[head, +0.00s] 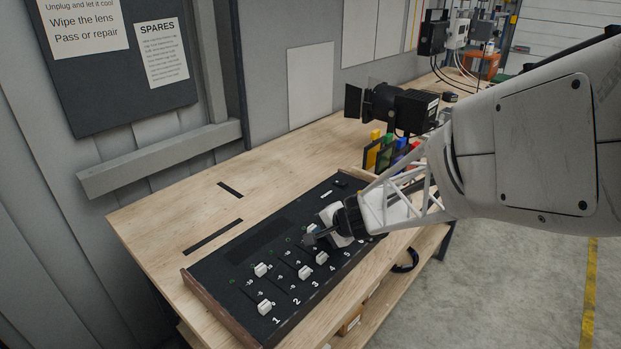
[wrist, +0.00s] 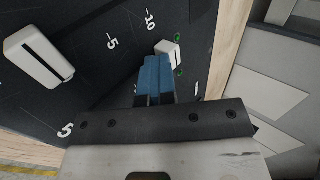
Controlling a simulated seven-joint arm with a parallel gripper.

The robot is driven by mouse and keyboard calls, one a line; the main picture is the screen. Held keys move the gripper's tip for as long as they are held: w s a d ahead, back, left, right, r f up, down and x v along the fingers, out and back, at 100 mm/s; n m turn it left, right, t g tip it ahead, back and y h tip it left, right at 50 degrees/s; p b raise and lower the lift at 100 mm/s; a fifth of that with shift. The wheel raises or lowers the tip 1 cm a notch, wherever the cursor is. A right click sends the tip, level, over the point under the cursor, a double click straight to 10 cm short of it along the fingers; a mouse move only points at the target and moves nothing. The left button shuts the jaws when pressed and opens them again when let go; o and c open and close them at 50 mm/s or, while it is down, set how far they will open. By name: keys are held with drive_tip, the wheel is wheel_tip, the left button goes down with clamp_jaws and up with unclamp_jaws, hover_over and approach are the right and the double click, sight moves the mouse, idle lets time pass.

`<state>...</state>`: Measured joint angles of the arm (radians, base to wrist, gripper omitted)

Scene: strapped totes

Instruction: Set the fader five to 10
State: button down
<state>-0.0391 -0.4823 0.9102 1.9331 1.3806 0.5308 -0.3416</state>
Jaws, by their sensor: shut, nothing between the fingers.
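The fader panel (head: 235,287) is a dark sloped console with white fader caps and numbers along its near edge. My gripper (head: 309,240) is shut and empty, low over the panel near columns four and five. It hides part of column five in the head view. In the wrist view, the shut blue fingertips (wrist: 155,68) point at a small white cap (wrist: 168,50) with green marks beside it; contact cannot be told. A larger white fader cap (wrist: 38,54) is at upper left, near a printed 5. I cannot tell which cap is fader five. Printed -5 and -10 lie between the caps.
Other fader caps stand at columns one (head: 265,307), two (head: 261,269), three (head: 305,272) and four (head: 322,258). A black lamp (head: 405,108) and coloured pieces (head: 385,150) stand behind the panel. The wooden bench (head: 160,220) is clear at left.

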sight(323, 240)
drive_tip(key=shift+s+d, duration=0.1)
idle(0.4)
drive_tip(key=shift+s+d, duration=1.3)
drive_tip(key=shift+d, duration=0.05)
drive_tip(key=v, duration=1)
drive_tip(key=shift+f, duration=0.1)
drive_tip(key=shift+s, duration=0.1)
drive_tip(key=s+d+r+n+g+h, duration=0.1)
drive_tip(key=s+r+n+g+h, duration=0.1)
drive_tip(key=s, duration=0.8)
drive_tip(key=s+d+r+n+g+h, duration=0.2)
drive_tip(key=s+r+n+h, duration=0.2)
drive_tip(key=s, duration=0.7)
wheel_tip(323, 240, up, 3)
drive_tip(key=n, duration=0.2)
drive_tip(key=shift+s+d+n+h, duration=0.25)
drive_tip(key=shift+s+n+h, duration=0.1)
drive_tip(key=shift+n+h, duration=0.05)
